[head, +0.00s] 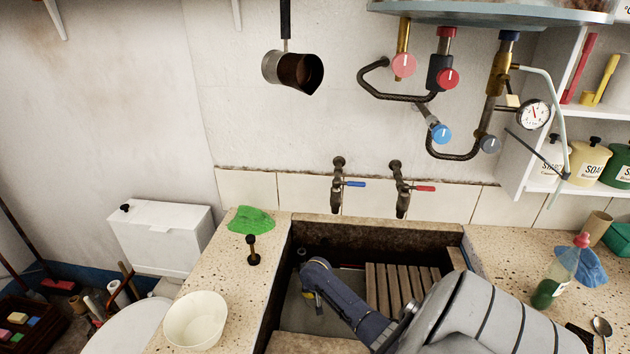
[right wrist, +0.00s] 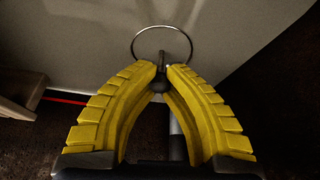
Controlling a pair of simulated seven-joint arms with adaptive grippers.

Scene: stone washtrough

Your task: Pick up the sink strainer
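My right gripper (right wrist: 160,76) has yellow ribbed fingers that converge at their tips in the right wrist view. They close on the small dark knob and stem of what looks like the sink strainer (right wrist: 159,83). A thin metal ring (right wrist: 162,27) shows just beyond the fingertips; I cannot tell whether it is the strainer's rim. In the head view the right gripper (head: 312,298) reaches down into the stone trough (head: 365,237), near its left side. The strainer cannot be made out there. My left gripper is not in view.
A wooden slatted rack (head: 398,287) lies in the trough to the right. Two taps (head: 338,186) hang over its back edge. A green bottle (head: 553,285) stands right.

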